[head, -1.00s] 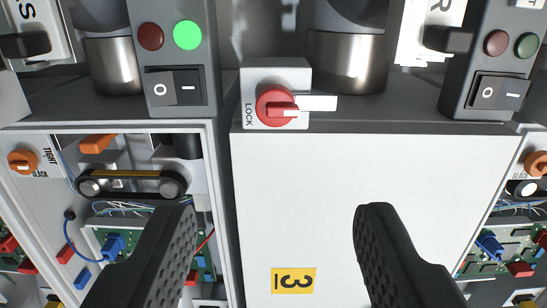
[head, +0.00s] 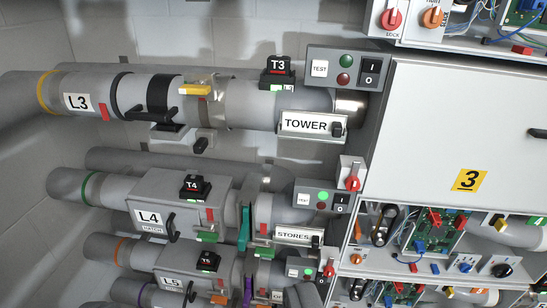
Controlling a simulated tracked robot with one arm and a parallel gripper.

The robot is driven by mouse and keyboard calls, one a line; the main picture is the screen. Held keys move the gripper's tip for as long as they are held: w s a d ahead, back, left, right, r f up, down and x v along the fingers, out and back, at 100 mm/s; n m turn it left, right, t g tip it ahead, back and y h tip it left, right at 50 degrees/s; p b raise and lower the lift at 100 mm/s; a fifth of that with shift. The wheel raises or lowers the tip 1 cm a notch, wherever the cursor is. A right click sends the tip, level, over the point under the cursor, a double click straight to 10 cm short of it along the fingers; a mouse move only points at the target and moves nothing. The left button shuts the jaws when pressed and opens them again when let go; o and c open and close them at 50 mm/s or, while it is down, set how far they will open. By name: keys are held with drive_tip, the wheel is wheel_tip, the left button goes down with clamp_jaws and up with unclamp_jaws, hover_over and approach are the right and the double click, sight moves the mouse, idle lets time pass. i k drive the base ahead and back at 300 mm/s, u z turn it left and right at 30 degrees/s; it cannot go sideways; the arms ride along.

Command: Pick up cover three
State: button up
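Cover three (head: 455,125) is a large white panel on the cabinet at the right of the head view. It carries a yellow label with a black 3 (head: 469,180). A black handle (head: 538,133) shows at its right, cut by the picture edge. The panel closes its bay, and what lies behind it is hidden. A red knob on a white box (head: 352,180) sits beside its lower left corner. My gripper's fingers do not show in this frame.
Grey pipes marked L3 (head: 78,102), L4 (head: 149,218) and L5 run across the left. Switch boxes (head: 346,70) and a TOWER sign (head: 312,124) stick out left of the cabinet. Open bays with circuit boards (head: 432,232) lie below the cover, and another bay lies above.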

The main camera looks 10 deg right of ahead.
sight(450, 134)
drive_tip(key=z, duration=1.85)
drive_tip(key=i, duration=0.8)
drive_tip(key=u, duration=0.2)
